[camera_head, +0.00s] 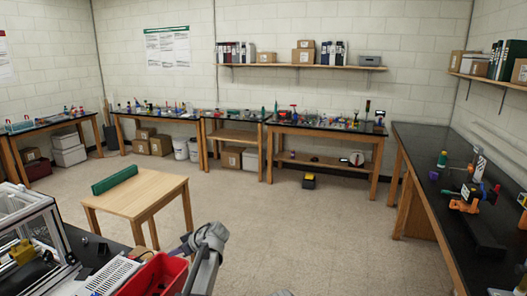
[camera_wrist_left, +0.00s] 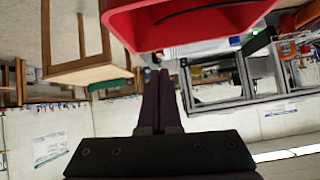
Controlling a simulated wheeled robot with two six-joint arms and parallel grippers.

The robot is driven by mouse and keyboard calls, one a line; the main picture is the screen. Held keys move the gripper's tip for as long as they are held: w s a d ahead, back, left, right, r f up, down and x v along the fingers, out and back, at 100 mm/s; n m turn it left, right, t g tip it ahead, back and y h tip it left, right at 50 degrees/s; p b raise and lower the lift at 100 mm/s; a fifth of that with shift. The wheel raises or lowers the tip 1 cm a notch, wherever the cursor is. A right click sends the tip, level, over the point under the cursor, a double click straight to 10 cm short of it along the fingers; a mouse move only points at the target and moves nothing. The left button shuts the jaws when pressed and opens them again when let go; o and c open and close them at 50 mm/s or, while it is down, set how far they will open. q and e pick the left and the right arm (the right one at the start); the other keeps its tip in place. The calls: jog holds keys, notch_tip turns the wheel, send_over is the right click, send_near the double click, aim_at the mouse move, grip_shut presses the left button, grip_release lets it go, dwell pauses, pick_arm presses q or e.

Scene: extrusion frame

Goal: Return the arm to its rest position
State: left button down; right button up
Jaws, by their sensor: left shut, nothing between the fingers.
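My left arm (camera_head: 207,250) comes up from the bottom of the head view, just right of the red bin (camera_head: 155,275). In the left wrist view my left gripper (camera_wrist_left: 157,75) has its two dark fingers together with nothing between them. That view looks upside down, with the red bin (camera_wrist_left: 190,22) close by at its top. The fingertips appear near the bin's rim, but I cannot tell the gap. My right gripper is in neither view.
A black bench with a white-framed machine (camera_head: 30,235) is at the lower left. A small wooden table (camera_head: 145,195) bears a green box (camera_head: 115,179). A black bench (camera_head: 440,170) with tools runs along the right. The middle floor (camera_head: 300,220) is clear.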

pick_arm(q)
jog(key=s+d+f+m+g+h, duration=0.1)
jog(key=s+d+f+m+h, duration=0.2)
jog(key=s+d+m, duration=0.2)
jog(key=s+d+f+m+g+h+b, duration=0.1)
jog(key=s+d+f+m+h, duration=0.2)
jog(key=s+d+m, duration=0.3)
jog(key=s+d+f+m+g+h+b, duration=0.1)
jog(key=s+d+f+m, duration=0.4)
jog(key=s+d, duration=0.8)
jog(key=s+h, duration=0.1)
jog(key=s, duration=0.6)
jog(key=shift+s+d+m+g+h, duration=0.25)
jog(key=shift+d+m+g+h, duration=0.05)
jog(key=shift+d+g+h, duration=0.1)
jog(key=shift+a, duration=0.1)
